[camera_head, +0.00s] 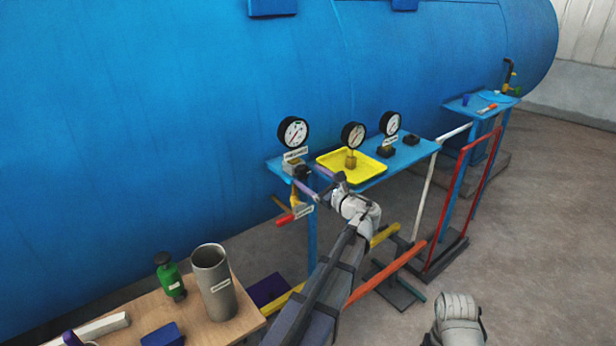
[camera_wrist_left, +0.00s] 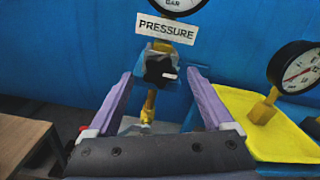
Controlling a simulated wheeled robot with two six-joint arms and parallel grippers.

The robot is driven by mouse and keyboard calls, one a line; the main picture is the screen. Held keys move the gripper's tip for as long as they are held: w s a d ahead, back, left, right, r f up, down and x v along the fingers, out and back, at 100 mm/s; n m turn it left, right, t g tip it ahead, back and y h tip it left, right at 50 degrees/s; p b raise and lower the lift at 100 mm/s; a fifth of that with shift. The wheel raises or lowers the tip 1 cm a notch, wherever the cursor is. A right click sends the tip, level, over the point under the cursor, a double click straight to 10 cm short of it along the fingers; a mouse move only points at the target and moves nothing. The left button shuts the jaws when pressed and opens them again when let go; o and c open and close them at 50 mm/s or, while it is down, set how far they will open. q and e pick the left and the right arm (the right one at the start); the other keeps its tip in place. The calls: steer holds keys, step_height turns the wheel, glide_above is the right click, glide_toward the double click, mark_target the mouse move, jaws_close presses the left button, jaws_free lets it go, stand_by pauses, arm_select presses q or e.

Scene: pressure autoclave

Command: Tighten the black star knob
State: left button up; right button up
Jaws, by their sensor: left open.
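The black star knob (camera_wrist_left: 160,69) sits just below the white PRESSURE label (camera_wrist_left: 166,28) in the left wrist view, with a small white mark on it. In the head view the knob (camera_head: 303,172) is small, at the left end of the blue shelf, under a gauge (camera_head: 293,132). My left gripper (camera_head: 316,181) is open, its purple fingers pointing at the knob. In the left wrist view the knob shows between the fingertips of the gripper (camera_wrist_left: 159,74), with a gap visible on both sides. Whether the tips reach its depth is unclear.
A yellow tray (camera_head: 370,174) with a brass-stemmed gauge (camera_head: 352,136) lies right of the knob on the blue shelf (camera_head: 412,154). A red-handled valve (camera_head: 286,218) hangs below. A wooden table (camera_head: 237,309) holds a green bottle (camera_head: 170,277) and a metal cylinder (camera_head: 214,283).

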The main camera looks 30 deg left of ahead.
arm_select(q)
steer(key=v, duration=0.6)
steer(key=x, duration=0.7)
steer(key=shift+w+a, duration=0.1)
steer(key=shift+a, duration=0.25)
stand_by(0.4)
